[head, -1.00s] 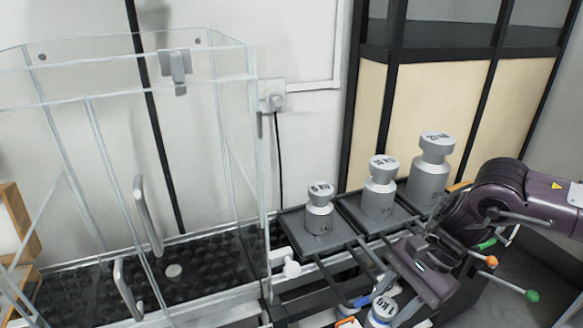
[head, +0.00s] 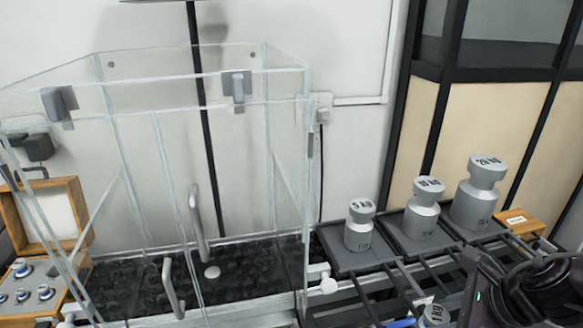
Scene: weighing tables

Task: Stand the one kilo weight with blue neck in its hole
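A grey weight marked 1 KG (head: 434,316) shows at the bottom edge, right of centre, among dark bars; its lower part is cut off. A trace of blue shows beside it, but I cannot make out its neck clearly. A wooden block (head: 52,308) at the lower left holds several small grey weights with blue necks; a hole for the one kilo weight is not clearly seen. My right gripper (head: 480,296) is at the lower right, right of the 1 KG weight and apart from it in the picture; its fingers are not clear. My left gripper is out of view.
A clear glass case (head: 205,110) with handles stands over a dark bumpy surface, between the block and the weights. Larger weights of 5 KG (head: 359,232), 10 KG (head: 421,215) and 20 KG (head: 476,205) stand on dark trays at right. A wooden lid (head: 70,185) stands open behind the block.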

